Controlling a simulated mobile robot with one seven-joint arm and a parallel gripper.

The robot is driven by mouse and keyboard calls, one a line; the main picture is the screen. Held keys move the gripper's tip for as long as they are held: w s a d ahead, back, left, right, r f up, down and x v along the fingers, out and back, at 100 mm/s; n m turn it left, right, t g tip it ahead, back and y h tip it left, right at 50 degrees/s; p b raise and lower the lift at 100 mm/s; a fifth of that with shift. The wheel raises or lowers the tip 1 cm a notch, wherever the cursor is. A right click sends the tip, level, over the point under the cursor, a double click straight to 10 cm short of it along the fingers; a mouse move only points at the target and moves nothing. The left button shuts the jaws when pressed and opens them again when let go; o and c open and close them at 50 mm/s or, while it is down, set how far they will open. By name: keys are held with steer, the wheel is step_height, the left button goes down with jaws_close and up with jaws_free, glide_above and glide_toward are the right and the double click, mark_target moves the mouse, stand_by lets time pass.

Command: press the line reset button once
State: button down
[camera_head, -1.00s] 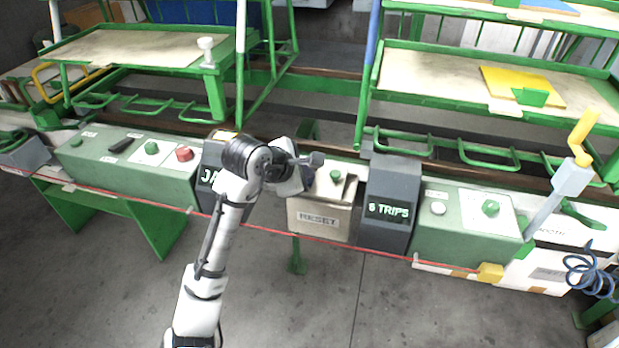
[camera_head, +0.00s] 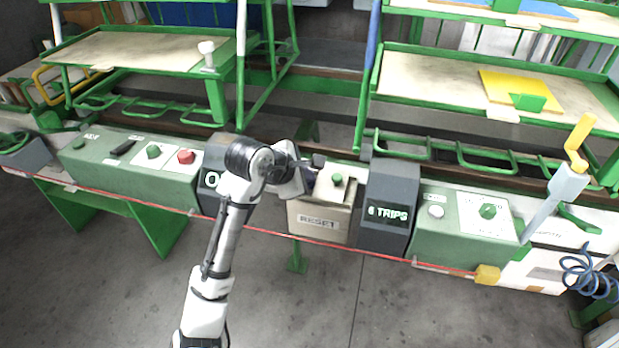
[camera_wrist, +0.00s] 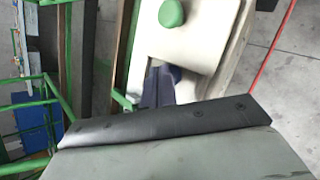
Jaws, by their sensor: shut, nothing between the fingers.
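The beige reset box (camera_head: 320,222), labelled RESET, stands in the middle of the bench with a round green button (camera_head: 337,179) on its top. In the wrist view the same green button (camera_wrist: 171,13) is at the top edge, on a pale panel (camera_wrist: 190,42). My gripper (camera_wrist: 158,88) shows there as dark bluish fingers, shut and empty, just below the button in the picture and apart from it. In the head view my gripper (camera_head: 310,177) is at the box's left side, partly hidden by my wrist. Whether the fingers touch the box cannot be told.
A dark display (camera_head: 388,212) reading 6 TRIPS stands right of the box; another display (camera_head: 209,185) is partly behind my arm. Green consoles (camera_head: 130,170) (camera_head: 465,225) flank them, with other buttons. A red cord (camera_head: 275,232) runs along the front. Green racks stand behind.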

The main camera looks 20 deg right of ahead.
steer(key=shift+r, duration=0.2)
step_height(320, 180, up, 5)
steer(key=p, duration=0.6)
stand_by(0.8)
